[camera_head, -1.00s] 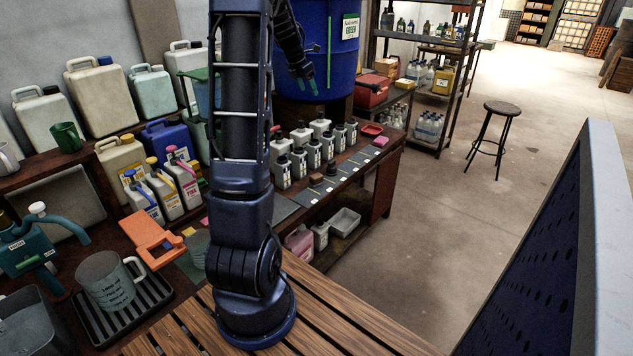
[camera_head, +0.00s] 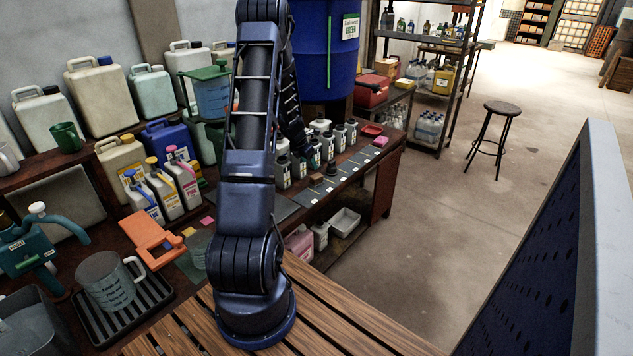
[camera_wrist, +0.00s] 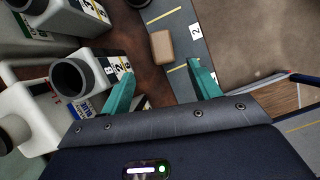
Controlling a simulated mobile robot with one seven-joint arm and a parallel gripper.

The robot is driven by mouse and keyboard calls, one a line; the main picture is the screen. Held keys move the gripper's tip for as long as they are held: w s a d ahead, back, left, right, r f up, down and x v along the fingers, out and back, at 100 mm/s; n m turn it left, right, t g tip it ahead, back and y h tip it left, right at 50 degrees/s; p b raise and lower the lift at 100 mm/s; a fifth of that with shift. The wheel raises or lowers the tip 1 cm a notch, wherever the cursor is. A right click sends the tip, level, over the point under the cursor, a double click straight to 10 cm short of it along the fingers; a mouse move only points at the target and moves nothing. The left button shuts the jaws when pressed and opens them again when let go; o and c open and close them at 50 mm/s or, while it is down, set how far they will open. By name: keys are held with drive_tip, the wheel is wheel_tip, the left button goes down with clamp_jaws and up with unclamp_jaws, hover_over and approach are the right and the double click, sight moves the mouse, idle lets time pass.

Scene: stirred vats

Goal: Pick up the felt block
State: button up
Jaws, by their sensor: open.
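A small tan-brown block, which looks like the felt block (camera_wrist: 162,46), lies on the bench in the wrist view. It sits on dark wood at the edge of a grey strip with yellow lines. My gripper (camera_wrist: 166,72) is open and empty, with its two teal fingers spread. The block shows just beyond the fingertips, between their lines and apart from both. In the head view my gripper is down by the row of bottles, and its fingertips are mostly hidden.
White bottles with dark caps (camera_wrist: 75,76) stand close to the left finger. A number card (camera_wrist: 195,31) lies on the grey strip to the right of the block. A red tray (camera_head: 372,130) and a pink block (camera_head: 381,141) lie at the bench's far end. A large blue vat (camera_head: 325,50) stands behind.

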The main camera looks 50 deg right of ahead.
sight(316, 175)
drive_tip(key=shift+x, duration=5.45)
drive_tip(key=shift+s+r, duration=0.15)
drive_tip(key=c, duration=1.1)
